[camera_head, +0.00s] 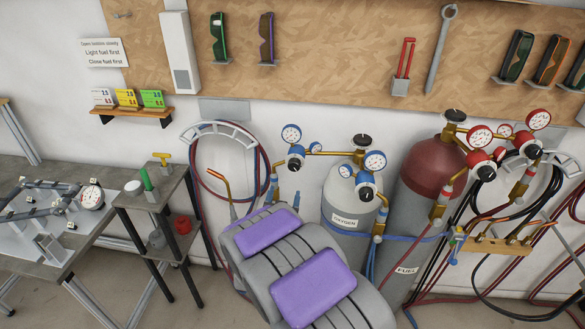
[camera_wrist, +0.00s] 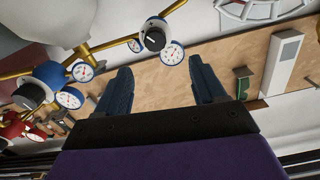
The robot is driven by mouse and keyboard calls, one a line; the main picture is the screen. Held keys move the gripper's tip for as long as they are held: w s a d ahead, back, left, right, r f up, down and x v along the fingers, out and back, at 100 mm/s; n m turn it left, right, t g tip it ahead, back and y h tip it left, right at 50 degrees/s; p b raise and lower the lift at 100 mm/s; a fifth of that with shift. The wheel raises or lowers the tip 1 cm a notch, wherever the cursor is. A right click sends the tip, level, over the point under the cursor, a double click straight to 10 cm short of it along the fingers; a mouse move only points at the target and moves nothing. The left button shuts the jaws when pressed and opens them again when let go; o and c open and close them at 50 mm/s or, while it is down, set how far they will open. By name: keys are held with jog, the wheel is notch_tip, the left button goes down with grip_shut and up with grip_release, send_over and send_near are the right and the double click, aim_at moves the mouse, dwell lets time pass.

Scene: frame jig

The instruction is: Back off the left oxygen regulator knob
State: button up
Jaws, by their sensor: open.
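The left oxygen regulator has a blue body with two white gauges and a black knob (camera_head: 294,164), on a brass pipe left of the grey oxygen cylinder (camera_head: 343,200). In the wrist view, where the scene looks upside down, this knob (camera_wrist: 154,39) faces the camera. My gripper (camera_head: 286,194) is below the knob in the head view. Its two dark blue fingers (camera_wrist: 160,78) are spread apart and empty. In the wrist view the knob lies beyond the fingertips, sideways between their lines, and appears apart from them.
The right oxygen regulator (camera_head: 366,178) is on the cylinder's front. The red fuel cylinder (camera_head: 435,160) and its regulators stand further right. Hoses hang on a rack (camera_head: 217,135) behind my gripper to the left. A small stand (camera_head: 155,200) and a table are at the left.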

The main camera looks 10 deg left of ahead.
send_near(292, 168)
jog(key=w+d, duration=0.1)
jog(key=w, duration=0.4)
jog(key=w+b, duration=0.1)
jog(key=w, duration=0.4)
jog(key=shift+a+b, duration=0.4)
jog(key=shift+w+d, duration=0.5)
jog(key=shift+w, duration=0.05)
jog(key=shift+r, duration=0.1)
jog(key=shift+a, duration=0.1)
jog(key=shift+a, duration=0.1)
jog(key=shift+c, duration=0.6)
jog(key=shift+a, duration=0.15)
jog(key=c, duration=0.9)
